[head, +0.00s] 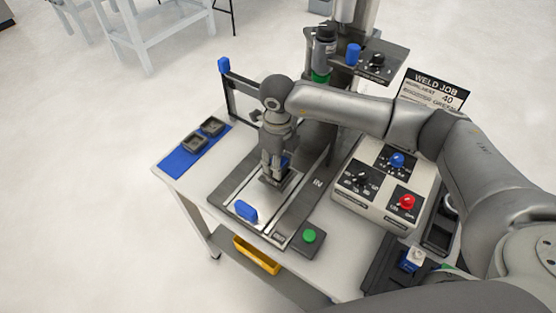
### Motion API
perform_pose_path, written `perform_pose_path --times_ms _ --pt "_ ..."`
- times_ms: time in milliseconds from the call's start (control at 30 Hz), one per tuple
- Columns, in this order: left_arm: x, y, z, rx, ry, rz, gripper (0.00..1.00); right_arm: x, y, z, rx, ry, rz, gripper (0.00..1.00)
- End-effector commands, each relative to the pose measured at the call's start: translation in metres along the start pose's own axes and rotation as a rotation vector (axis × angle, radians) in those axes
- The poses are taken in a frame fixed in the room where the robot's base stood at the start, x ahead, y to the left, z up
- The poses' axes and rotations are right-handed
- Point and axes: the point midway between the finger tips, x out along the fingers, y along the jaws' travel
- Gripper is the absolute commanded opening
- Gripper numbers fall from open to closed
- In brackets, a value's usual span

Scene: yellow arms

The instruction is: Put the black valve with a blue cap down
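My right gripper (273,172) points down over the plate of the fixture (232,193) in the middle of the table. A small part of the black valve's blue cap (284,161) shows at the fingers, which appear closed around it. The valve's dark lower part is mostly hidden by the fingers, and I cannot tell whether it touches the plate. My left gripper is not in view.
A blue mat (180,161) with two dark square blocks lies at the left. A blue handle (246,210) and a green button (309,236) are in front. A control box (375,212) stands right. A post with a shelf (390,62) rises behind.

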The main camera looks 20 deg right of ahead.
Motion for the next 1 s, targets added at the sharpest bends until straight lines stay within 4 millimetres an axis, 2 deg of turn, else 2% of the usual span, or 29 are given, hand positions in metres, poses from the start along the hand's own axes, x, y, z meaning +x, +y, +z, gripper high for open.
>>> perform_pose_path --times_ms 67,100,233,667,700,767,1000 --pt "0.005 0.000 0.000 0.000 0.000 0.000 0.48 0.004 0.000 0.000 0.000 0.000 0.000 0.10" --pt "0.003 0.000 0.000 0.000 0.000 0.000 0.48 0.002 0.000 0.000 0.001 0.000 0.000 0.40" --pt "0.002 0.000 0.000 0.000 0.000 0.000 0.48 0.002 0.000 0.000 0.001 0.000 0.000 0.57" --pt "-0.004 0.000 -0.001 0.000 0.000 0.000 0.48 -0.004 0.000 0.000 0.001 0.000 0.000 0.57" --pt "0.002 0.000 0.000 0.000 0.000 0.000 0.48 -0.007 -0.001 0.001 0.001 -0.004 -0.001 0.57" --pt "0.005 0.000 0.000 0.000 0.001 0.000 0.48 -0.017 -0.001 0.001 0.001 -0.004 -0.001 0.57" --pt "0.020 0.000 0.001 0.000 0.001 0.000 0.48 -0.070 -0.001 0.001 0.000 -0.004 -0.002 0.57"
